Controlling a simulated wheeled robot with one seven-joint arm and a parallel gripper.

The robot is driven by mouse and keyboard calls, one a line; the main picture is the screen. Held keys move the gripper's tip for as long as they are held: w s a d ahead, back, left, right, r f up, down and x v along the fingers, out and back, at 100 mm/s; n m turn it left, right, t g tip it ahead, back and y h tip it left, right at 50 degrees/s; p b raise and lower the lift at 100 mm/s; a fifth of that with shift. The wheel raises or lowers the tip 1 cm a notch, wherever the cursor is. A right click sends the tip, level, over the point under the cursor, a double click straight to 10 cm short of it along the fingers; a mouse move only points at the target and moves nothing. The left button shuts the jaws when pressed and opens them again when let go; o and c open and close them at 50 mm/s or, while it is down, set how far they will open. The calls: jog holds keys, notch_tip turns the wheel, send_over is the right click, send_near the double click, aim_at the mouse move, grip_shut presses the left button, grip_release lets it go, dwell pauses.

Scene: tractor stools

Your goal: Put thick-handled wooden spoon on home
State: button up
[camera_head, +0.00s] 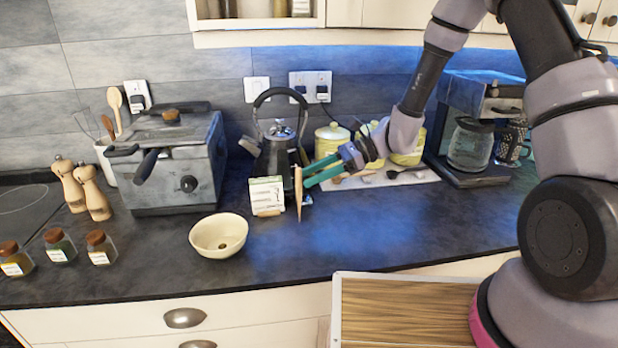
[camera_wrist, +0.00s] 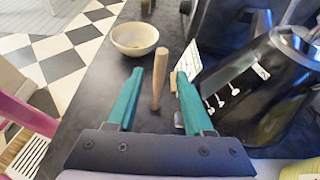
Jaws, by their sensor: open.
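A pale wooden piece that looks like the thick-handled wooden spoon (camera_head: 298,196) stands near upright over the counter, narrow end down. In the wrist view the wooden handle (camera_wrist: 160,78) lies between my two green fingers, with visible gaps on both sides. My gripper (camera_head: 307,176) is open, reaching in from the right; its fingers also show in the wrist view (camera_wrist: 160,92). The spoon's bowl is not clearly visible. A pale mat (camera_head: 412,178) with several utensils lies behind my gripper. I cannot tell which thing is the home.
A cream bowl (camera_head: 218,236) stands left of the spoon. A white-and-green box (camera_head: 266,194) and black kettle (camera_head: 277,155) stand close behind. A toaster-like appliance (camera_head: 168,165) is left, a coffee maker (camera_head: 475,135) right. The front middle counter is clear.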

jog(key=v, duration=1.1)
jog(key=s+d+r+n+t+h, duration=0.5)
jog(key=s+d+r, duration=0.2)
jog(key=d+r, duration=0.3)
jog(key=s+d+r+n+t+h, duration=0.5)
jog(key=d+r, duration=0.5)
jog(key=r, duration=0.4)
jog(key=s, duration=0.2)
jog(key=shift+s+d+r+n+t+h, duration=0.15)
jog(key=shift+s+d+n+t+h, duration=0.15)
jog(key=shift+n+t+h, duration=0.1)
